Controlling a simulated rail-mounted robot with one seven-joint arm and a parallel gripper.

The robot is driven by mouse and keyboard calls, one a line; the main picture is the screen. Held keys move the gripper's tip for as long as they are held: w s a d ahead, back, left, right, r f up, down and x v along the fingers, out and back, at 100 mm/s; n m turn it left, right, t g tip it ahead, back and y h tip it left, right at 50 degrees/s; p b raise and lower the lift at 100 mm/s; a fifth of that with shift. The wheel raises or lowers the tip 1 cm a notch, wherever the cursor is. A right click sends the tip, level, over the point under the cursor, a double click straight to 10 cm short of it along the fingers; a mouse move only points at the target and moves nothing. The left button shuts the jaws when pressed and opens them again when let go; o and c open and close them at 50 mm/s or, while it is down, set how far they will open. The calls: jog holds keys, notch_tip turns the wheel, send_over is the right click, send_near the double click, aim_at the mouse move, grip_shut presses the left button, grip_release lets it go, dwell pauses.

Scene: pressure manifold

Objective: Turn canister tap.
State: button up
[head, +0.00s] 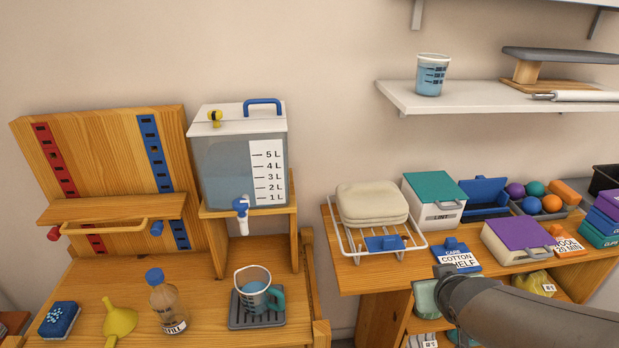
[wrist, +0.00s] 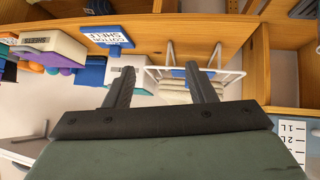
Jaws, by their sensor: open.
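The clear canister (head: 218,170) stands on a raised wooden stand at left centre in the head view, holding bluish liquid, with a litre scale (head: 267,172) on its front. Its tap (head: 241,208), with a blue handle and white spout, sticks out low on the front. A measuring jug (head: 256,291) with liquid and a teal handle stands below the tap. My gripper (wrist: 161,80) is open and empty in the wrist view, which looks upside down. Part of the canister's scale (wrist: 289,140) shows at the right edge there; the tap does not. My fingers are hidden in the head view.
A wire rack (head: 378,238) with folded cloths stands right of the canister, beside a lint box (head: 434,201) and a purple-lidded box (head: 518,243). A wall shelf (head: 470,104) hangs above right.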

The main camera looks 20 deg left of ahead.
jog(key=w+a+r+n+t+y, duration=0.1)
jog(key=a+r+n+y, duration=0.15)
jog(key=a, duration=0.35)
jog(key=w+a+r+n+t+y, duration=0.1)
jog(key=a+y, duration=0.3)
jog(key=a, duration=0.2)
jog(key=n+g+y, duration=0.5)
jog(key=n+y, duration=0.1)
jog(key=y, duration=0.3)
send_near(245, 206)
jog(key=p+x, duration=0.4)
jog(key=x, duration=0.7)
jog(key=shift+w+a, duration=0.1)
jog(key=shift+a, duration=0.2)
jog(key=c, duration=0.9)
